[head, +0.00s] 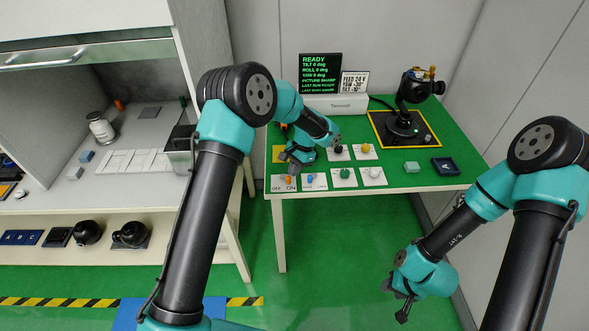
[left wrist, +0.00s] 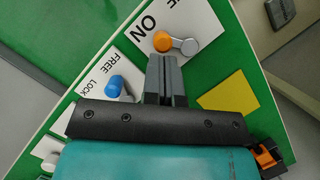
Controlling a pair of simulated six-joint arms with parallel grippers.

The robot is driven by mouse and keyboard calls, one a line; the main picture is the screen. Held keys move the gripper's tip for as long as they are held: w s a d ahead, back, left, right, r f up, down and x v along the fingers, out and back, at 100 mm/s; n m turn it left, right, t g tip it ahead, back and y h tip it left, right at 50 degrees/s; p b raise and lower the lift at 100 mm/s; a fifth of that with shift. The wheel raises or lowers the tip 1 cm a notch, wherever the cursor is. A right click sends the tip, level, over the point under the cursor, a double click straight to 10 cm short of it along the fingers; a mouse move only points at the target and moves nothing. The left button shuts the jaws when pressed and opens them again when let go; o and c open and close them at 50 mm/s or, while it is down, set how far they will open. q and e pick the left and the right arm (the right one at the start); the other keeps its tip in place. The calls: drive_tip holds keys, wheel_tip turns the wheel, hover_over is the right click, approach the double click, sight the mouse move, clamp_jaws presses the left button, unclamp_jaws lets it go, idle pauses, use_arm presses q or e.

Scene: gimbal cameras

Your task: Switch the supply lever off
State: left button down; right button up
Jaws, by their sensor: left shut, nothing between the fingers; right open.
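The supply lever, with an orange knob (head: 289,180), is on a white OFF/ON plate (head: 276,188) at the table's front left corner. In the left wrist view its orange knob (left wrist: 162,41) lies toward the printed ON, with the round grey end (left wrist: 190,46) on the other side. My left gripper (head: 293,171) is shut and empty, pointing down just behind the lever. In the left wrist view its fingertips (left wrist: 165,60) are right beside the orange knob; I cannot tell whether they touch. The OFF print is mostly cut off there. My right gripper (head: 398,296) is open and empty, low before the table.
A blue FREE/LOCK lever (head: 310,179) sits just right of the supply lever. Green (head: 345,173) and white (head: 373,173) knobs follow. A camera gimbal (head: 402,122) stands on a yellow-edged mat behind. The display (head: 321,73) reads READY.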

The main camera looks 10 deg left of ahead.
use_arm(q)
drive_tip(key=shift+s+m, duration=0.2)
drive_tip(key=shift+m, duration=0.4)
drive_tip(key=m, duration=0.2)
drive_tip(key=s+m+t+y, duration=0.1)
drive_tip(key=shift+s+a+m+t, duration=0.2)
drive_tip(key=shift+m+t, duration=0.1)
drive_tip(key=shift+m, duration=0.1)
drive_tip(key=m+t, duration=0.1)
drive_tip(key=m, duration=0.1)
drive_tip(key=s+a+m+t, duration=0.1)
drive_tip(key=m, duration=0.2)
drive_tip(key=shift+s+a+y, duration=0.2)
drive_tip(key=shift+y, duration=0.2)
drive_tip(key=shift+w, duration=0.15)
drive_tip(key=shift+w, duration=0.7)
